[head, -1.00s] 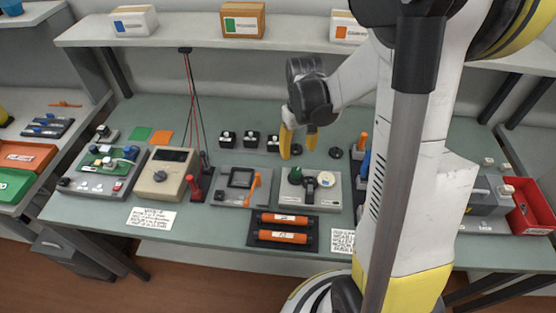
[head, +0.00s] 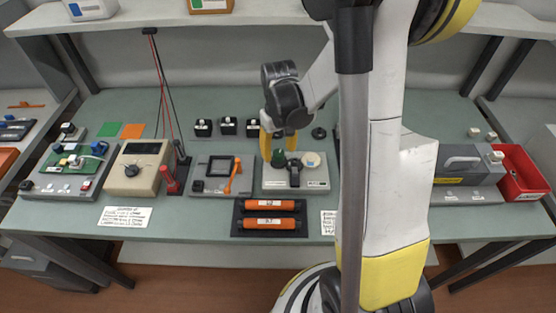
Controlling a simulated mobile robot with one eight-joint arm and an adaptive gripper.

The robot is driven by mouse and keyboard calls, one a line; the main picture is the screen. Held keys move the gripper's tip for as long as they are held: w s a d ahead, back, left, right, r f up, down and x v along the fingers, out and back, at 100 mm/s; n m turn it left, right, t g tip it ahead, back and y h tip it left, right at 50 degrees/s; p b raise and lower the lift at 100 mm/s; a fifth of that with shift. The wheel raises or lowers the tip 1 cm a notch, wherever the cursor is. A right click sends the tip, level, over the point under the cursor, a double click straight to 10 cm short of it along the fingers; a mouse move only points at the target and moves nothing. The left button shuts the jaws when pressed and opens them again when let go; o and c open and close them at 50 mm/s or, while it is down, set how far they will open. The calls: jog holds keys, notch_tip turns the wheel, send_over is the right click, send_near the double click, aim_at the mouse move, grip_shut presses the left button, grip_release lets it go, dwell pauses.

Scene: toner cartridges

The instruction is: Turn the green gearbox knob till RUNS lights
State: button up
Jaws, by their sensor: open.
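The green knob (head: 279,157) stands on the left part of a light grey gearbox unit (head: 316,187) on the bench. A black part (head: 294,173) and a pale round disc (head: 312,160) sit to its right on the same unit. No lit RUNS lamp can be made out at this size.
Orange cartridges (head: 269,223) lie in a dark tray in front of the unit. A grey device with an orange lever (head: 234,178) and a beige meter (head: 137,166) stand to the left. A red bin (head: 522,172) is at far right.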

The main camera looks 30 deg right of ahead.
jog(key=c, duration=1)
jog(key=m+b, duration=0.1)
jog(key=m, duration=0.9)
jog(key=m+b, duration=0.1)
jog(key=m, duration=0.4)
jog(key=shift+m, duration=0.3)
jog(key=m, duration=0.5)
jog(key=o, duration=1)
